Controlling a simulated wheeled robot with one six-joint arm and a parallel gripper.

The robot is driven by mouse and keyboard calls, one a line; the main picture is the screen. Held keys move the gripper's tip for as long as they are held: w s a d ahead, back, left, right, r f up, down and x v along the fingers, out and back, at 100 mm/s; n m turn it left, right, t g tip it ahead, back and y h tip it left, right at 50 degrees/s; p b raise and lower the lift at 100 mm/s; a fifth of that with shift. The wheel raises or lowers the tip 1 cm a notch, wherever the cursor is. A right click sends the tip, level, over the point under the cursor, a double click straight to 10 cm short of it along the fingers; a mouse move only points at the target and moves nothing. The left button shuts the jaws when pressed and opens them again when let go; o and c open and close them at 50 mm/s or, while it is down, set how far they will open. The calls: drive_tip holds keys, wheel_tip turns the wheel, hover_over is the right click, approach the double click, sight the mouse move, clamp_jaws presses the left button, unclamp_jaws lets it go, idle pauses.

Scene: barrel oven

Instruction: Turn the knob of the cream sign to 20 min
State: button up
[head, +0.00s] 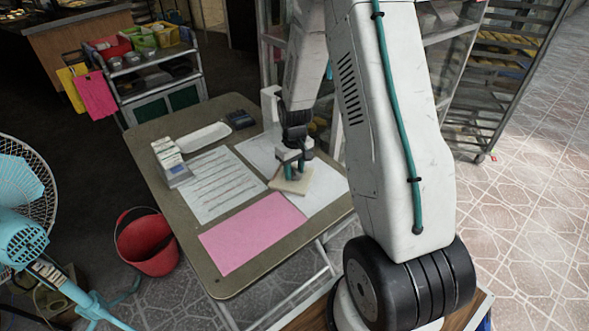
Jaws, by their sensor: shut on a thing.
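The cream sign (296,186) is a small flat plate near the right side of the folding table, lying on white paper. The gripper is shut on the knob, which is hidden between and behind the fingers. The sign's markings and the knob's pointer are too small or covered to read.
The table (228,281) also bears a pink sheet (251,231), a printed sheet (214,184), a white tray (203,137), a stack of cards (170,160) and a dark device (240,119). A red bucket (149,245) and a blue fan (22,236) stand left.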

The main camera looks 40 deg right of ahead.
drive_tip(key=shift+m, duration=0.3)
drive_tip(key=m, duration=0.8)
drive_tip(key=shift+m, duration=0.3)
drive_tip(key=m, duration=0.4)
drive_tip(key=shift+m, duration=2.2)
drive_tip(key=o, duration=1)
